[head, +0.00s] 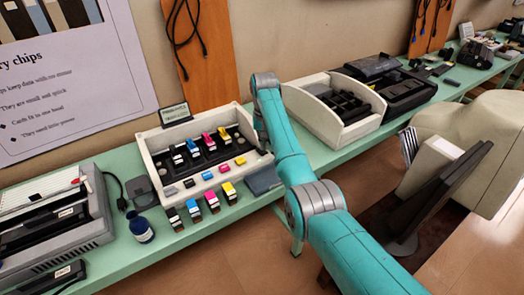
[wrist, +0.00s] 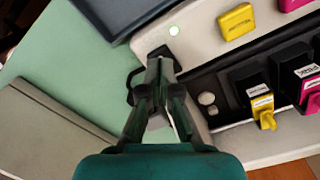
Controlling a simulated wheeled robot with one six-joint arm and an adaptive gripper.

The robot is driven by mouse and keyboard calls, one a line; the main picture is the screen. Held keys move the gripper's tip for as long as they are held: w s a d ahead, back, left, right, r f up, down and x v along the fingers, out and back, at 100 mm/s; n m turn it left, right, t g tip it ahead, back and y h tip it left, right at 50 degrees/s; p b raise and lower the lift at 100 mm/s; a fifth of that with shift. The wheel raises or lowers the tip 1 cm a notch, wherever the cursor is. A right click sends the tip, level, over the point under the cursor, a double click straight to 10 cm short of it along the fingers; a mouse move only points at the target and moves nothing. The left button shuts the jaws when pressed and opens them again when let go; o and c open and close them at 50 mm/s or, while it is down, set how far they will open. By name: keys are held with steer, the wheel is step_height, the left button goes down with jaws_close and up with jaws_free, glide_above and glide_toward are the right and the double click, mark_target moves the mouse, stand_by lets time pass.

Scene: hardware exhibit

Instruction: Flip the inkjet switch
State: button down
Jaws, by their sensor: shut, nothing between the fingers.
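The inkjet unit is a cream open-topped box (head: 150,150) with a black interior holding several colour-tipped cartridges (head: 207,142). In the wrist view its cream front rim (wrist: 205,35) and black bay show at the right. My gripper (wrist: 160,58) is shut and empty, its tips over the rim's near corner beside a small pale round light (wrist: 174,30). Whether the tips touch the unit is unclear. In the head view my arm hides the gripper.
Colour caps (head: 208,176) sit on the unit's front ledge, with several loose cartridges (head: 212,201) on the green bench (head: 160,240) before it. A dark flat pad (head: 263,180) lies close to the arm. A cream printer housing (head: 322,112) stands close on the right.

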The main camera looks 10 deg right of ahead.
mark_target(264, 152)
steer(key=shift+f, duration=1.25)
stand_by(0.8)
steer(key=shift+r, duration=3.5)
